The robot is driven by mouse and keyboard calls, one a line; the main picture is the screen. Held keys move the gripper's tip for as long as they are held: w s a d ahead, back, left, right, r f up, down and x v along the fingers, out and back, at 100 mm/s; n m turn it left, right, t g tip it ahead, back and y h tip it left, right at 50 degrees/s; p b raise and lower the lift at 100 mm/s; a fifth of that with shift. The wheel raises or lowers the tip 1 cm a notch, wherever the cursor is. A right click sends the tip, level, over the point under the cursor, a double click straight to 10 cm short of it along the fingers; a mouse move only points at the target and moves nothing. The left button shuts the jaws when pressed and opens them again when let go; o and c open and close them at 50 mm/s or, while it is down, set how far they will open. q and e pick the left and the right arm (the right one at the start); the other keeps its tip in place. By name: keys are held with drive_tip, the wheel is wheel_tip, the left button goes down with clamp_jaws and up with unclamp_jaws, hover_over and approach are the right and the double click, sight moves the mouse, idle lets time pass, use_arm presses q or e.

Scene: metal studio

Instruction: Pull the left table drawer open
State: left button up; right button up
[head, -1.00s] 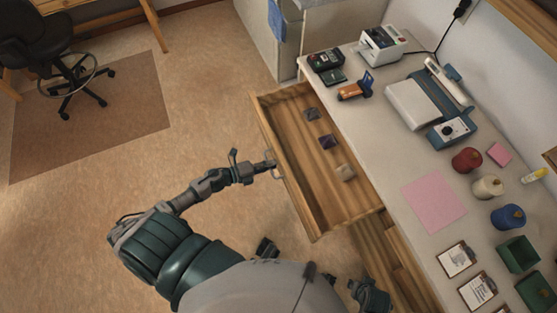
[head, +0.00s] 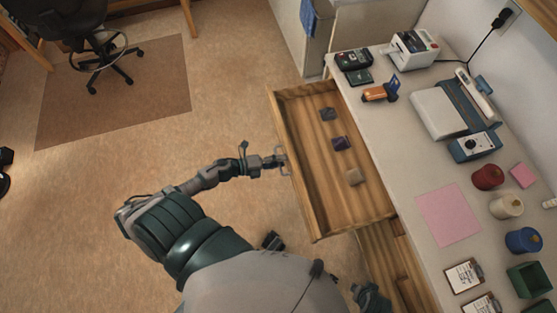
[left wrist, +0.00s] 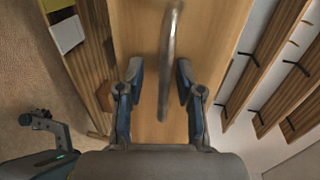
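The left table drawer (head: 335,205) is a wooden drawer pulled well out from the white-topped table, its inside showing in the head view. Its metal bar handle (head: 286,166) is on the front panel. In the left wrist view the handle (left wrist: 169,62) stands between the two fingers of my left gripper (left wrist: 160,85). The fingers are apart, with gaps beside the bar, so the left gripper (head: 279,162) is open around the handle. Dark parts of my body show low in the head view; I cannot make out the right gripper's fingers.
Three small blocks, dark (head: 327,114), purple (head: 340,143) and tan (head: 353,177), lie in the drawer. The table (head: 395,150) carries a scanner, a label printer, spools and clipboards. Another wooden drawer (head: 385,255) shows nearer me.

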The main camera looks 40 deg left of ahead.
use_arm(q)
drive_tip(key=shift+s+r, duration=0.1)
use_arm(e)
drive_tip(key=shift+w+a+r, duration=0.1)
drive_tip(key=shift+a, duration=0.05)
use_arm(q)
drive_tip(key=v, duration=1.1)
drive_tip(key=shift+s+a, duration=0.3)
drive_tip(key=shift+a, duration=0.1)
wheel_tip(320, 180, down, 15)
drive_tip(key=s+a+n+g+y+p, duration=0.2)
drive_tip(key=n+y+p, duration=0.2)
drive_tip(key=n+y, duration=0.9)
drive_tip(key=s+d+f+n+g+h+p, duration=0.1)
drive_tip(key=s+d+f+n+g, duration=0.3)
drive_tip(key=d, duration=0.4)
drive_tip(key=s+d+f+n+g+h+p, duration=0.1)
drive_tip(key=s+d+f+n+g+h, duration=0.1)
drive_tip(key=s+d+f+n+g, duration=0.2)
drive_tip(key=s+d+f+n, duration=0.2)
drive_tip(key=s+d, duration=0.2)
drive_tip(key=shift+s+g+h, duration=0.3)
use_arm(e)
drive_tip(key=s+f, duration=0.2)
drive_tip(key=f, duration=0.6)
drive_tip(key=s+f, duration=0.2)
drive_tip(key=f, duration=0.5)
drive_tip(key=shift+s+d+f, duration=0.25)
drive_tip(key=shift+d+f, duration=0.1)
